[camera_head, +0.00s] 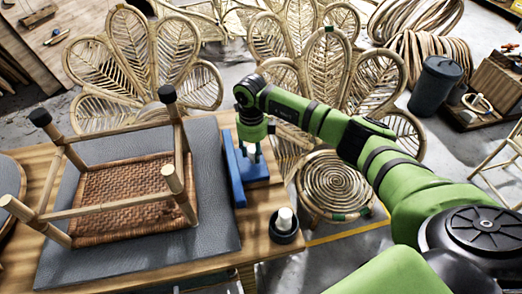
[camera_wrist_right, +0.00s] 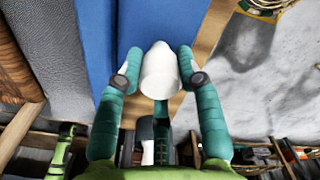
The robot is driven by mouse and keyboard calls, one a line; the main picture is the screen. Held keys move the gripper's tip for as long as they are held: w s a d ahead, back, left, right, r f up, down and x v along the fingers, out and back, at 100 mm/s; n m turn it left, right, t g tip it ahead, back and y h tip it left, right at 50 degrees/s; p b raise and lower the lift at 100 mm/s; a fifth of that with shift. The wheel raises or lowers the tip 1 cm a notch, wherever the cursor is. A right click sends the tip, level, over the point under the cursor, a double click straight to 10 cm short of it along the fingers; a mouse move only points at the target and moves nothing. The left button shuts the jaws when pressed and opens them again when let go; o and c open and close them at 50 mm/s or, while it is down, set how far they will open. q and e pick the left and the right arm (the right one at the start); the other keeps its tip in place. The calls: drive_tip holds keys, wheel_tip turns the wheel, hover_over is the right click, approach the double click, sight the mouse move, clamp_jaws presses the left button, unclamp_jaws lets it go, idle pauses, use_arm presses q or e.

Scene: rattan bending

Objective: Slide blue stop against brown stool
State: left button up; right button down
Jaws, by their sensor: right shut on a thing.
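The brown stool (camera_head: 130,195) lies upside down on a grey mat, with its woven seat down and its dark-tipped legs up. The blue stop (camera_head: 236,178) stands at the right edge of the mat, to the right of the stool, with a strip of mat between them. It also fills the top of the right wrist view (camera_wrist_right: 150,25). My right gripper (camera_head: 252,148) comes down over the stop. In the right wrist view its teal fingers (camera_wrist_right: 161,78) are shut on the stop's white knob (camera_wrist_right: 160,70). My left gripper is out of view.
The grey mat (camera_head: 75,265) lies on a wooden table (camera_head: 255,215). A dark round holder with a white item (camera_head: 285,224) stands near the table's right edge. Rattan peacock chairs (camera_head: 310,55) stand behind, and a dark bin (camera_head: 435,85) is at the back right.

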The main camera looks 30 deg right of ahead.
drive_tip(key=a+b, duration=0.1)
drive_tip(key=a, duration=0.2)
drive_tip(key=w+a+b, duration=0.1)
drive_tip(key=a, duration=0.2)
drive_tip(key=w+a+b, duration=0.1)
drive_tip(key=a, duration=0.2)
drive_tip(key=shift+w+f, duration=0.2)
drive_tip(key=shift+w, duration=0.05)
drive_tip(key=shift+a+r, duration=0.1)
drive_tip(key=shift+a, duration=0.3)
drive_tip(key=shift+a+b, duration=0.2)
drive_tip(key=shift+b, duration=0.1)
drive_tip(key=shift+w+a+r, duration=0.1)
drive_tip(key=shift+a+r, duration=0.05)
drive_tip(key=shift+a, duration=0.05)
drive_tip(key=c, duration=0.8)
unclamp_jaws()
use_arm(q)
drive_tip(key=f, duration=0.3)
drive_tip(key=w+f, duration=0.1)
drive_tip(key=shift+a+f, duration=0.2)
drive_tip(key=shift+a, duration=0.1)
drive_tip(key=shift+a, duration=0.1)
